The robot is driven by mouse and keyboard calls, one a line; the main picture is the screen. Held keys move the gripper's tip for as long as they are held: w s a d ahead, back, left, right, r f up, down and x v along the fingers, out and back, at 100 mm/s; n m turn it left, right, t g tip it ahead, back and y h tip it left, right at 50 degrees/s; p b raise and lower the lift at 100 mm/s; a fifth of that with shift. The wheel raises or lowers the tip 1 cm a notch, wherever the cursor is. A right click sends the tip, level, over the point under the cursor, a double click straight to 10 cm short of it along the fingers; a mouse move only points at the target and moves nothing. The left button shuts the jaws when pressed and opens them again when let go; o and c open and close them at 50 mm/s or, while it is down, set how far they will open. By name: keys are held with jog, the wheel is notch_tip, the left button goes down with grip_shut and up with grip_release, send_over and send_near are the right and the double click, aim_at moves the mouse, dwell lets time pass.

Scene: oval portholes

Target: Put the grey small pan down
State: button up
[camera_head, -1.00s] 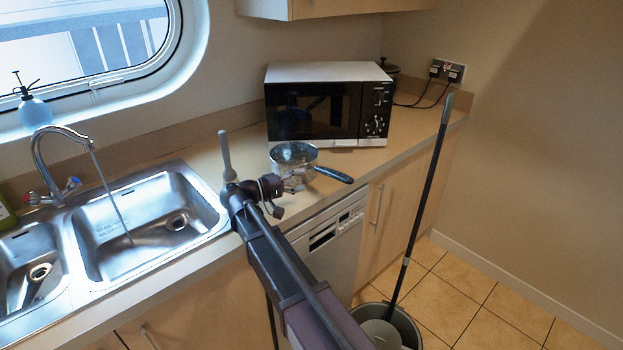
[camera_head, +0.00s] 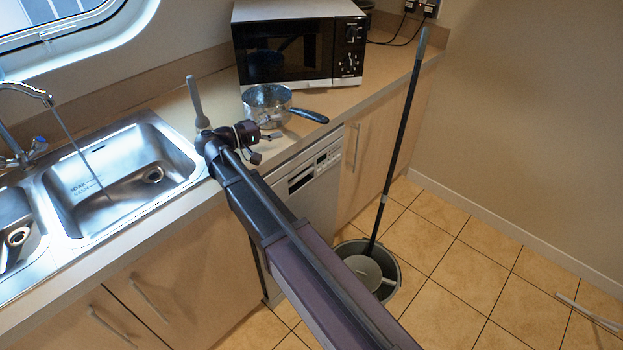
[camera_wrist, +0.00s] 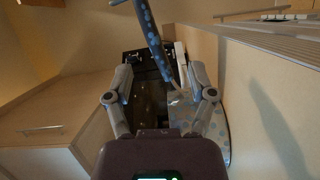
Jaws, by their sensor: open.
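The grey small pan (camera_head: 267,103) appears to rest upright on the counter (camera_head: 222,98), near its front edge and in front of the microwave. Its dark handle (camera_head: 310,115) points right. My gripper (camera_head: 268,134) is at the near side of the pan, partly covering its lower wall. In the wrist view my gripper (camera_wrist: 160,92) has its two fingers spread apart. A speckled blue-grey bar, likely the pan's handle (camera_wrist: 150,38), runs down from the top between them. A pale spotted surface shows at lower right; I cannot tell for sure that it is the pan's body.
The microwave (camera_head: 300,50) stands behind the pan. The sink (camera_head: 115,180), with its tap running, is on the left. A mop (camera_head: 400,130) stands in a bucket (camera_head: 395,272) on the floor at right. The floor farther right is mostly clear.

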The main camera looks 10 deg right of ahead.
jog(key=s+d+f+g+y, duration=0.4)
jog(key=s+d+f+y, duration=0.4)
jog(key=d+f, duration=0.4)
jog(key=s+f+m+y, duration=0.1)
jog(key=s+f+y, duration=0.5)
jog(key=s+y, duration=0.3)
jog(key=shift+s+m+g, duration=0.3)
jog(key=shift+s+g, duration=0.1)
jog(key=shift+s, duration=1.15)
notch_tip(320, 180, up, 11)
jog(key=p, duration=1.1)
